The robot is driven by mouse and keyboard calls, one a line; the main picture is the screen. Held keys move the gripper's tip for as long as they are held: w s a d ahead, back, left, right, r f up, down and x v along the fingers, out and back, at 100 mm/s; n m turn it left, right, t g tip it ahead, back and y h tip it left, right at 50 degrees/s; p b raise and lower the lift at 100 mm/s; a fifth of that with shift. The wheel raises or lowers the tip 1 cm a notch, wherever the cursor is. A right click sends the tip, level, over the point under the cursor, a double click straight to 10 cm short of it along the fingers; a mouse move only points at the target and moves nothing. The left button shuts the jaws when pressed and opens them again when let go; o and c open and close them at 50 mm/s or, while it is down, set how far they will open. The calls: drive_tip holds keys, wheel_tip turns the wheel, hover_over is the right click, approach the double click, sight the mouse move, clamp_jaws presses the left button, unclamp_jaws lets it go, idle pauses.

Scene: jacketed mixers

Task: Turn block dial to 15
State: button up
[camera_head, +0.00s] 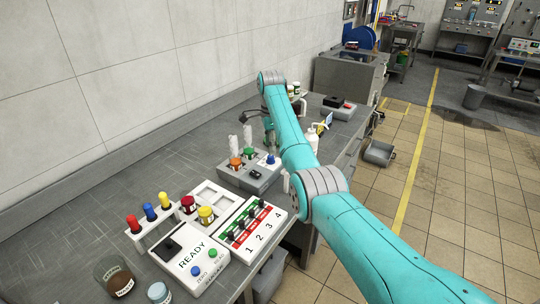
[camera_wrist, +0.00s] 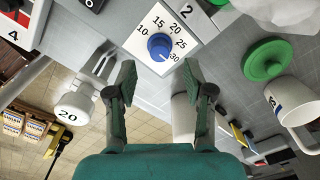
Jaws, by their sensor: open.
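The block dial (camera_wrist: 160,46) is a round blue knob on a white plate (camera_wrist: 190,38) marked 10, 15, 20, 25 and 30, in the upper middle of the wrist view. A small mark on the knob seems to face the 30, though it is tiny. In the head view the blue knob (camera_head: 270,160) sits on the grey block unit (camera_head: 258,184). My gripper (camera_wrist: 160,78) is open and empty, its two fingers apart on either side below the knob in the picture, not touching it. In the head view my arm partly hides the gripper.
Orange (camera_head: 235,163) and green (camera_head: 249,152) topped items stand on the block unit. A white READY panel (camera_head: 190,262) and a numbered switch panel (camera_head: 262,238) lie in front. The wrist view shows a green disc (camera_wrist: 265,60) and a white container marked 20 (camera_wrist: 73,105) nearby.

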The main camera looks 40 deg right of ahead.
sight(271, 156)
drive_tip(key=shift+f, duration=2.55)
clamp_jaws()
